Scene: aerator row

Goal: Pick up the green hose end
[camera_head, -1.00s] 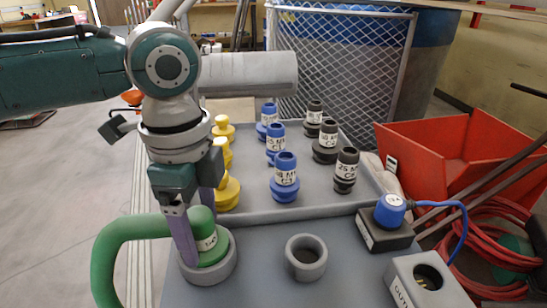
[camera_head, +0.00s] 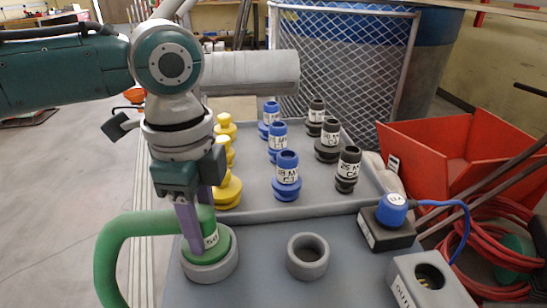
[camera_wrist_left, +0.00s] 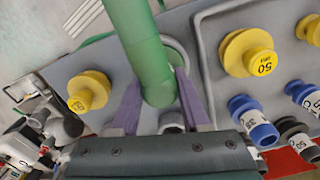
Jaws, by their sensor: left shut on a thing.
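The green hose end (camera_head: 211,240) stands upright in a grey ring holder (camera_head: 212,270) at the near left of the grey bench. In the left wrist view the fingers (camera_wrist_left: 158,92) lie on both sides of the green hose end (camera_wrist_left: 158,88). The hose end's bottom is hidden inside the holder. My right gripper is not in view.
An empty grey ring holder (camera_head: 308,256) is right of the hose. Behind are yellow (camera_head: 227,190), blue (camera_head: 286,178) and black (camera_head: 347,170) fittings on a tray. A blue-capped box (camera_head: 390,215) and an outlet box (camera_head: 428,283) stand at right, near a red bin (camera_head: 450,150).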

